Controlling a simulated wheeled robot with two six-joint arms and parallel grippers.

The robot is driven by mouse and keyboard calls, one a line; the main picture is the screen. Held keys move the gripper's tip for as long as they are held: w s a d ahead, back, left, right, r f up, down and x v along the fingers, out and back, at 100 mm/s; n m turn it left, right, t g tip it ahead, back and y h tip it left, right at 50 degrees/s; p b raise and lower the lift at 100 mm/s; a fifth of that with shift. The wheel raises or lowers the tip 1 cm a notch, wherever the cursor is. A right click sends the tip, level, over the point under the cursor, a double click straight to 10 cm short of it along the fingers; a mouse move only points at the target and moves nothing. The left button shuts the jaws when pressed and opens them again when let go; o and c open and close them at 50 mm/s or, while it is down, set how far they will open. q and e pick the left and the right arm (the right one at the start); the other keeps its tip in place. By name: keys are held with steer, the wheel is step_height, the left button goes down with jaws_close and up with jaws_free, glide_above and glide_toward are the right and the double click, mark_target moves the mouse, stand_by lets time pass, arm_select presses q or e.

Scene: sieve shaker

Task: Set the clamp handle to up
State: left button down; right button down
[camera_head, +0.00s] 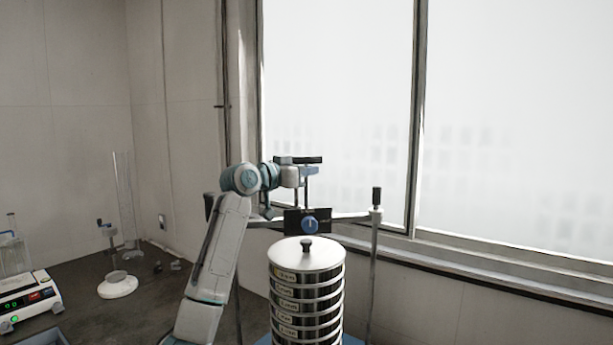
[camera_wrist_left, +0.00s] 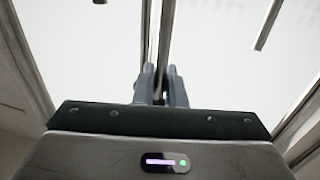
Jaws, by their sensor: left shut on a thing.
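The sieve shaker's clamp stands at the middle, with a crossbar (camera_head: 345,217) above the sieve stack (camera_head: 306,295). The clamp handle (camera_head: 311,160) looks like a black bar, lying level on a thin upright stem over the crossbar. My left gripper (camera_head: 302,171) reaches in from the left and is shut at this handle; the contact is small and partly hidden. In the left wrist view my fingers (camera_wrist_left: 162,84) are close together, and what lies between them is hard to make out. My right gripper is not in view.
A black panel with a blue knob (camera_head: 310,225) sits below the handle. A post with a black grip (camera_head: 376,196) rises at right. A scale (camera_head: 27,302), a white-based stand (camera_head: 118,286) and a glass cylinder (camera_head: 124,205) stand at left. A window is behind.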

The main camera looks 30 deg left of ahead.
arm_select(q)
steer(key=c, duration=1.6)
jaws_free()
steer(key=shift+s+r, duration=0.15)
steer(key=shift+r, duration=0.3)
steer(key=b+v, duration=0.2)
steer(key=v, duration=0.1)
steer(key=b+v, duration=0.2)
steer(key=v, duration=0.2)
steer(key=b+v, duration=0.2)
steer(key=v, duration=0.1)
steer(key=shift+s+a+f, duration=0.1)
steer(key=shift+s+f, duration=0.15)
steer(key=shift+f, duration=0.05)
